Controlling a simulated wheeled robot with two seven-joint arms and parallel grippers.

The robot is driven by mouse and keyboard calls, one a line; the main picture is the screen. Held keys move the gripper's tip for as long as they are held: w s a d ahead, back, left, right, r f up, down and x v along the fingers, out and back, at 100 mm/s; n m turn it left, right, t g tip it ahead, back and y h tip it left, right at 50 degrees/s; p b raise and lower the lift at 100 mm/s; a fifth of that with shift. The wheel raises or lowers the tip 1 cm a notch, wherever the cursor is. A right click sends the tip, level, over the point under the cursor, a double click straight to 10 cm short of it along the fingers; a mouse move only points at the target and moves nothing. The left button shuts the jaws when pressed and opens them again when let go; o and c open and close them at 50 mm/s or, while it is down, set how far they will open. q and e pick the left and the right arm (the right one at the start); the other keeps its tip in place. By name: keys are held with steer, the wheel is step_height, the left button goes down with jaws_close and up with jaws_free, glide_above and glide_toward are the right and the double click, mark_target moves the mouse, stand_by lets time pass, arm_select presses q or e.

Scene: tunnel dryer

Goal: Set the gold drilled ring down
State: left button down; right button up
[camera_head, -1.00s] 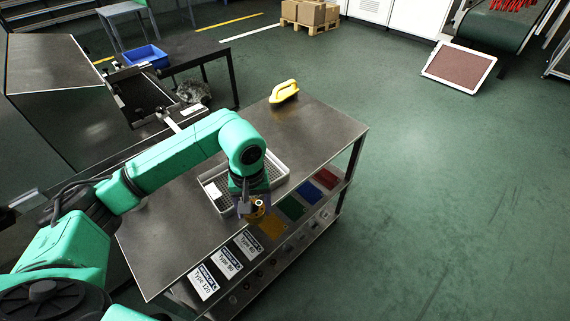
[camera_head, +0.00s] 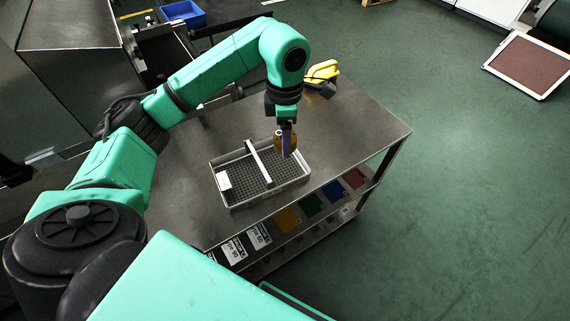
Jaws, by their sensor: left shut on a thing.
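My left gripper (camera_head: 287,150) is shut on the gold drilled ring (camera_head: 278,144). The fingers point down and hide part of the ring. They are over the right part of a grey tray (camera_head: 233,205) with a perforated floor. I cannot tell whether the ring touches the tray floor or hangs just above it. A pale bar (camera_head: 258,162) crosses the tray and divides it, and the ring is on its right side. My right gripper is not in view.
The tray stands on a metal table (camera_head: 350,125). A yellow-handled object (camera_head: 322,72) lies at the table's back. A white label (camera_head: 223,180) is at the tray's left. Coloured plates, such as a yellow one (camera_head: 287,219), sit on the shelf below the front edge.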

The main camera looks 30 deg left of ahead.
mark_target(285, 172)
arm_select(q)
step_height(285, 172, down, 12)
steer(key=shift+r+p, duration=0.2)
steer(key=shift+p, duration=0.45)
steer(key=shift+w, duration=0.1)
steer(key=shift+f, duration=0.1)
steer(key=shift+c, duration=2.2)
jaws_free()
steer(key=shift+f, duration=0.15)
steer(key=shift+o, duration=0.7)
steer(key=shift+r, duration=0.2)
